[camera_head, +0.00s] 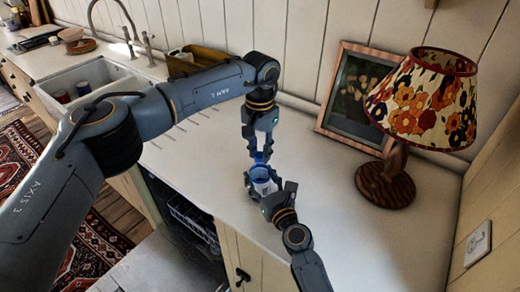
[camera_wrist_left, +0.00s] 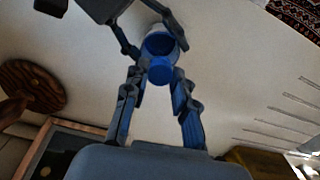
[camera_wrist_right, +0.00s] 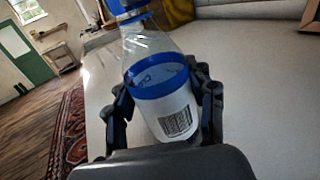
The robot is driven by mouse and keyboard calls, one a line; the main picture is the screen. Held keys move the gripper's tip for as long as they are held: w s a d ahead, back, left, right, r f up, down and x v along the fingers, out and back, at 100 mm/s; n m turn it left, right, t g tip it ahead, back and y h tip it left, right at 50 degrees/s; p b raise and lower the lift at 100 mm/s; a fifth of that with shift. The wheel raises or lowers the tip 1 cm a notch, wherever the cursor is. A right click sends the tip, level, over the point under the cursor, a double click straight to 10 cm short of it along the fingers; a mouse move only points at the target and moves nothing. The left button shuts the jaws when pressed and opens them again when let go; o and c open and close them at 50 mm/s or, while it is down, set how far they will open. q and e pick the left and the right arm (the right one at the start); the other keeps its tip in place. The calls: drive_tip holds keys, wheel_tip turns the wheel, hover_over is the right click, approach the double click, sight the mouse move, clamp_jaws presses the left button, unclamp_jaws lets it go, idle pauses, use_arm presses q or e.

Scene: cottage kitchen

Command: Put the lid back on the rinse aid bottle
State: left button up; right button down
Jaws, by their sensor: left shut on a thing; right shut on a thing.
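The rinse aid bottle (camera_head: 262,176) stands near the front edge of the white counter. It is clear, with a blue band and a white barcode label (camera_wrist_right: 178,118) in the right wrist view. My right gripper (camera_wrist_right: 165,92) is shut around its body. The blue lid (camera_wrist_left: 161,70) is between the fingertips of my left gripper (camera_wrist_left: 160,78), which points down from above in the head view (camera_head: 260,157). The lid is at or just above the bottle's top. I cannot tell whether they touch.
A lamp with a floral shade (camera_head: 425,100) and a framed picture (camera_head: 358,98) stand at the right back of the counter. A white sink (camera_head: 92,85) is at the left. An open dishwasher rack (camera_head: 190,222) shows below the counter. Counter around the bottle is clear.

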idle(0.3)
use_arm(q)
drive_tip(key=o, duration=0.7)
drive_tip(key=shift+r, duration=2.3)
drive_tip(key=shift+c, duration=0.5)
